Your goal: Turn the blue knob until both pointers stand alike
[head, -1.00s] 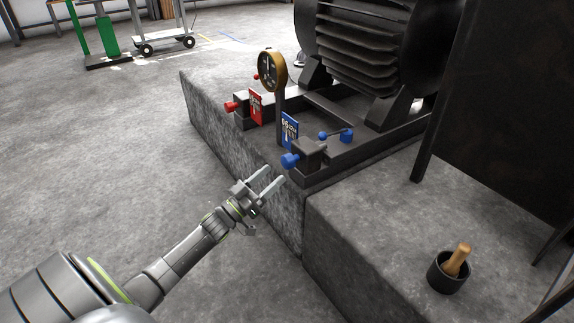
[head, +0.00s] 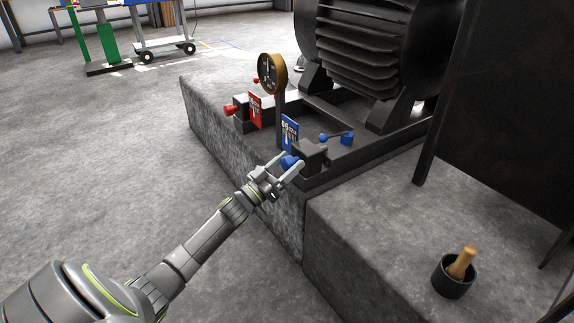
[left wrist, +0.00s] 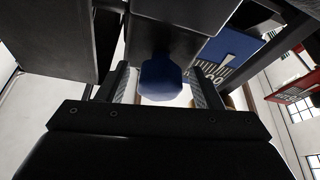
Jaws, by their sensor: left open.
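The blue knob (head: 289,162) sticks out of a dark block at the front of the rail. My left gripper (head: 290,164) is open, with its fingers on either side of the knob in the head view. In the left wrist view the blue knob (left wrist: 161,78) sits between the two open fingers, with gaps beside it. A round brass-rimmed dial (head: 271,73) stands on a post; its pointers are too small to read. A blue plate (head: 290,132) with a scale is behind the knob, and a red plate (head: 255,109) is farther left. My right gripper is not in view.
A red knob (head: 231,110) is at the far rail's end. A blue-headed lever (head: 346,138) lies behind the block. The large dark machine (head: 365,45) stands on the rails. A black cup (head: 453,277) with a wooden handle is at lower right.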

